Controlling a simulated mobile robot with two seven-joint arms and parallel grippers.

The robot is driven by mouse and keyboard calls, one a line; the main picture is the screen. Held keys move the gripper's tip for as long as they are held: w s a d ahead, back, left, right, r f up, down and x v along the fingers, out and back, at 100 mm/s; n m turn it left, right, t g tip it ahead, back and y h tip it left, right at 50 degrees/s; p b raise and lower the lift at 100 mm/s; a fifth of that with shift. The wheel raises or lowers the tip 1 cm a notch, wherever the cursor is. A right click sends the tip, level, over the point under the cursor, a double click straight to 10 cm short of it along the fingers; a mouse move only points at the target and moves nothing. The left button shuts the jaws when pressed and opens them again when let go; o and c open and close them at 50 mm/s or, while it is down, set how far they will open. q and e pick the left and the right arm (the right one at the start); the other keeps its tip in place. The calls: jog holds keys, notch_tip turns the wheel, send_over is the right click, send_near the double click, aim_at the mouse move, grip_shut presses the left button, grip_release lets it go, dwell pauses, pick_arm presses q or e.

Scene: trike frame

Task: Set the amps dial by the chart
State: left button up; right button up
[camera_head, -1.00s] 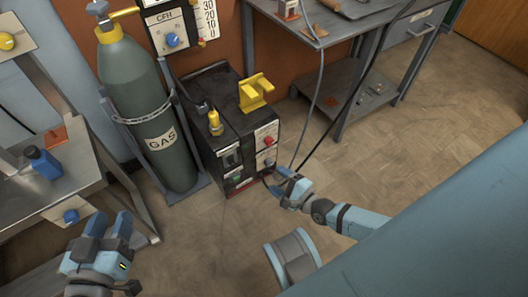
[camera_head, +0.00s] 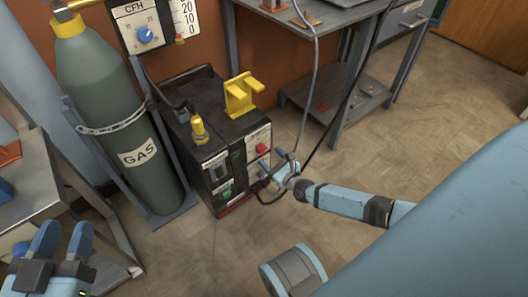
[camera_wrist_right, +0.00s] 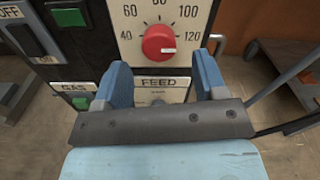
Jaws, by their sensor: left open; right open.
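The red dial (camera_head: 262,148) is on the front panel of the black welding machine (camera_head: 202,145). In the right wrist view the red dial (camera_wrist_right: 159,43) sits on a white scale marked 40 to 120, its white mark on the right, toward 120. My right gripper (camera_head: 278,168) is open in front of that panel. In the wrist view its blue fingers (camera_wrist_right: 165,76) stand apart just below the red dial, either side of the FEED label (camera_wrist_right: 165,83), with nothing between them. My left gripper (camera_head: 62,238) is open and empty at the lower left. I cannot identify a chart.
A green gas cylinder (camera_head: 120,120) stands left of the machine. A blue CFH dial (camera_head: 145,34) is above. Green switches (camera_wrist_right: 80,103) are left of the scale. Cables hang close to my right gripper.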

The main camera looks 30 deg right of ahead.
aim_at(264, 152)
jog(key=w, duration=0.2)
jog(key=shift+w+a+f+b, duration=0.1)
jog(key=shift+w+a+b, duration=0.05)
jog(key=shift+w+b, duration=0.2)
pick_arm(q)
jog(key=shift+w+a+r+m, duration=0.2)
jog(key=shift+w+m, duration=0.1)
jog(key=shift+m, duration=0.2)
pick_arm(e)
jog(key=shift+w, duration=0.75)
jog(key=shift+c, duration=0.4)
jog(key=c, duration=0.8)
jog(key=shift+c, duration=0.2)
